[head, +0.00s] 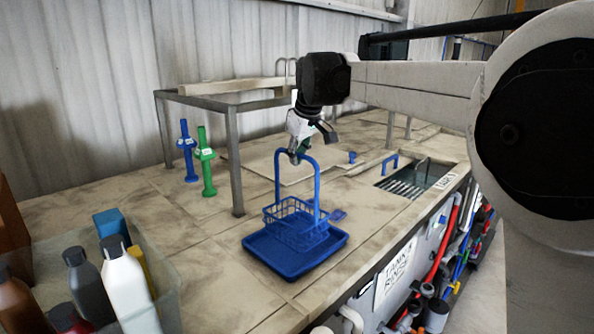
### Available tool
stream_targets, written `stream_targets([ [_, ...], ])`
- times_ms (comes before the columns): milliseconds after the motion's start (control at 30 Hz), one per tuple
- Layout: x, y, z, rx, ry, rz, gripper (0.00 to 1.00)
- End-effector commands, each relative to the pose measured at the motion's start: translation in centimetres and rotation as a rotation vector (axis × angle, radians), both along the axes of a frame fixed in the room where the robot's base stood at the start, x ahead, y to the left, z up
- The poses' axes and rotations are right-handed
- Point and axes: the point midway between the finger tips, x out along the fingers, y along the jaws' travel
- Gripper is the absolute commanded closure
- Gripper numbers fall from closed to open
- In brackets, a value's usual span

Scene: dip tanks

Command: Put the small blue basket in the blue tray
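The small blue basket (288,228) is a wire basket with a tall arched handle, upright at the blue tray (262,262). The tray is flat and shallow with a raised rim, lying on the worktop. The basket's lower part overlaps the tray's inside in the picture; I cannot tell whether it rests on the tray floor or hangs just above it. My gripper (295,156) is at the top of the handle and appears shut on it. The fingertips are small and partly hidden in this view.
A clear bin (165,275) of bottles is at front left. An open tank (420,175) with a grate lies right, with another blue handle (390,163) at it.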

Motion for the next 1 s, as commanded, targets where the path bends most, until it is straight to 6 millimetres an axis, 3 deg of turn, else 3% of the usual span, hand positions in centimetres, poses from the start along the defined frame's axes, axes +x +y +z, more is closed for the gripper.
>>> stream_targets([
  [400, 0.1, -0.1, -3.9, 0.001, -0.001, 0.0, 1.0],
  [867, 0.1, -0.1, -4.5, 0.001, -0.001, 0.0, 1.0],
  [1000, 0.1, -0.1, -4.5, 0.0, 0.0, 0.0, 0.82],
])
